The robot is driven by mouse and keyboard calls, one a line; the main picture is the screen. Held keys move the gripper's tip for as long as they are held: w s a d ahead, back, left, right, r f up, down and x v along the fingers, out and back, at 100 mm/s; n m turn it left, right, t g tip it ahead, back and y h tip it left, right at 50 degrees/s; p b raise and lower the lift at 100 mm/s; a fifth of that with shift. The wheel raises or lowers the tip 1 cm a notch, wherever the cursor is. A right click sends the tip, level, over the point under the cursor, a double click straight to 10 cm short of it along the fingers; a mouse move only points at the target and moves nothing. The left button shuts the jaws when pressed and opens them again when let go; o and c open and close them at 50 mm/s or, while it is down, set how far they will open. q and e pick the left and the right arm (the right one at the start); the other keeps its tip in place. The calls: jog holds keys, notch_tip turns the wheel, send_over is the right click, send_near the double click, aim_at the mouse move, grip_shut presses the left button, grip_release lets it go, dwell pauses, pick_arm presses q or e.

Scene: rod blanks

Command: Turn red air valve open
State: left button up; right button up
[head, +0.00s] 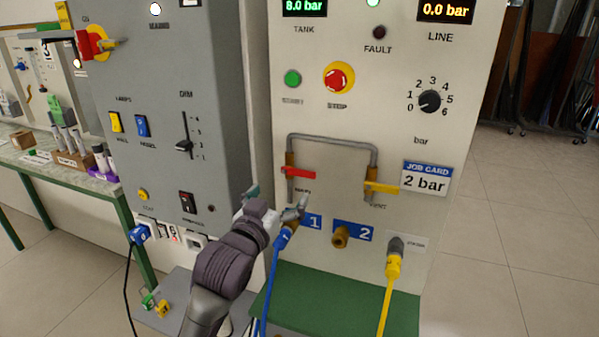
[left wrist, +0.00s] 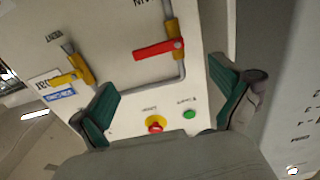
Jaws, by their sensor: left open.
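The red air valve handle (head: 300,173) is on the left leg of a grey pipe (head: 335,142) on the cream panel. It lies level, across the upright pipe, and points right. My left gripper (head: 275,203) is just below and left of it, apart from it, jaws open and empty. In the left wrist view the red handle (left wrist: 158,49) shows between and beyond the spread teal fingertips of the left gripper (left wrist: 165,97). The label under the handle is partly readable. My right gripper is not in view.
A yellow valve handle (head: 381,187) is on the pipe's right leg. A blue hose (head: 271,272) runs to port 1, close to my gripper; a yellow hose (head: 387,297) hangs further right. The grey cabinet (head: 200,90) stands left. The tank display (head: 304,6) reads 8.0 bar, the line display (head: 445,11) 0.0.

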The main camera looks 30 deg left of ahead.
aim_at(298, 173)
pick_arm(q)
jog(key=x, duration=0.5)
jog(key=p+x, duration=0.1)
jog(key=x, duration=0.4)
jog(key=shift+w+d, duration=0.2)
jog(key=shift+w, duration=0.1)
